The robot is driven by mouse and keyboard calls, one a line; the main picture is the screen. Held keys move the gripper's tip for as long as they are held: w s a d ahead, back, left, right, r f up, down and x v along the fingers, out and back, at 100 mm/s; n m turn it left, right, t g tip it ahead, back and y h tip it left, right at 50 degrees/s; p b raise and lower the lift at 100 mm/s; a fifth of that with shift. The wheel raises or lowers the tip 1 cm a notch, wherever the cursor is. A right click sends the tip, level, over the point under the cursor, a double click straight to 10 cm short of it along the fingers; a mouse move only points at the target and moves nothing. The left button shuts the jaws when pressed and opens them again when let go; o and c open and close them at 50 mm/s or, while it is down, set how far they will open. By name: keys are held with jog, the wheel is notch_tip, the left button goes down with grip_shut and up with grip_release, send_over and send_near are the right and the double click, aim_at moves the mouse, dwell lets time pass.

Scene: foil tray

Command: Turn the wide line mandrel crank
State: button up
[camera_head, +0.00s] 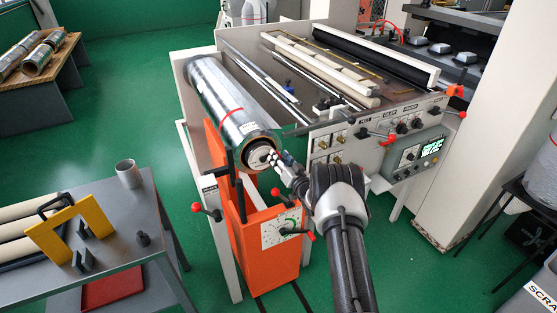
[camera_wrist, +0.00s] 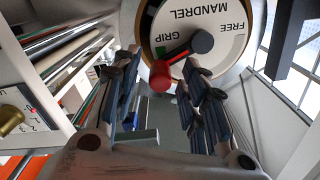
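The mandrel crank is a short dark lever with a dark hub and a red knob (camera_wrist: 161,76). It sits on a round white dial (camera_wrist: 222,18) lettered MANDREL, GRIP and FREE, and the lever points toward the green mark by GRIP. In the head view the dial end (camera_head: 261,155) closes the near end of the foil roll (camera_head: 222,95), and my gripper partly hides it. My gripper (camera_wrist: 161,66) is open in the wrist view, its fingers spread on either side of the knob. Contact cannot be told. It also shows in the head view (camera_head: 278,161), close to the dial.
An orange stand (camera_head: 275,260) below the roll carries another dial (camera_head: 282,229) with a red-tipped crank. A red-knobbed lever (camera_head: 206,211) projects at its left. The control panel (camera_head: 400,130) is right of my arm. A grey table (camera_head: 140,235) stands at left; green floor lies between.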

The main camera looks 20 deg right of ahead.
jog(key=shift+w, duration=0.65)
jog(key=shift+c, duration=0.5)
grip_shut()
